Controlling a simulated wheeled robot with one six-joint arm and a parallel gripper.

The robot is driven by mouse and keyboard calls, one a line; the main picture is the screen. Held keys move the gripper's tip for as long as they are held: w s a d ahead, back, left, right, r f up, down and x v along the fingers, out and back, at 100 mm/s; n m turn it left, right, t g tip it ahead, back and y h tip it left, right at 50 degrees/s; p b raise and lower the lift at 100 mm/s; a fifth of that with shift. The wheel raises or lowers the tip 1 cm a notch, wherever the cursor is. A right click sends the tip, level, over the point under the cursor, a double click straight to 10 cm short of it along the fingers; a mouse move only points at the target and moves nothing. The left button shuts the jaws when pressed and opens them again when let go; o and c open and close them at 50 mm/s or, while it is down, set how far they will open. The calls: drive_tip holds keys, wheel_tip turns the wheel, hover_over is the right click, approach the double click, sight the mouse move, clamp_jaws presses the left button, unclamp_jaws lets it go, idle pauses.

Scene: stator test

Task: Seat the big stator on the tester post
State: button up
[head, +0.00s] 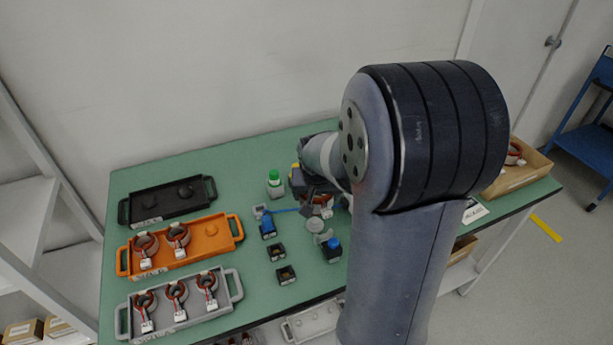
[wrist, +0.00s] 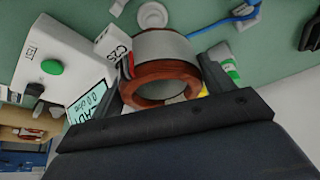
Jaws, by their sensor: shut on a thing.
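The big stator (wrist: 165,70), a grey ring with copper windings, is held between the fingers of my gripper (wrist: 163,85) in the wrist view. Its white tag (wrist: 116,44) hangs on leads at its left. In the head view only a reddish part of the stator (head: 322,199) shows below my gripper (head: 312,192), partly covered by my arm. The white tester (wrist: 62,62), with a green button and a display, is left of the stator in the wrist view. A pale round piece (wrist: 152,15) lies beyond the stator; I cannot tell whether it is the tester post.
A black tray (head: 147,209), an orange tray (head: 205,252) with two stators and a grey tray (head: 222,303) with several stators stand at left. Small blue and black parts (head: 277,252) lie near the middle. A cardboard box (head: 525,178) stands at right.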

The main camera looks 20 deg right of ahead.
sight(316, 203)
drive_tip(key=shift+w+f+b, duration=0.15)
drive_tip(key=shift+f+b, duration=0.75)
drive_tip(key=shift+f, duration=0.3)
drive_tip(key=shift+w+f+b, duration=0.1)
drive_tip(key=shift+f+b, duration=0.8)
drive_tip(key=shift+f, duration=0.25)
drive_tip(key=shift+f+b, duration=1.95)
drive_tip(key=shift+f, duration=0.2)
drive_tip(key=o, duration=1.3)
drive_tip(key=shift+c, duration=0.2)
drive_tip(key=o, duration=0.4)
drive_tip(key=shift+s, duration=0.1)
drive_tip(key=shift+o, duration=0.3)
drive_tip(key=shift+f, duration=0.1)
drive_tip(key=p+v, duration=0.1)
drive_tip(key=v, duration=1)
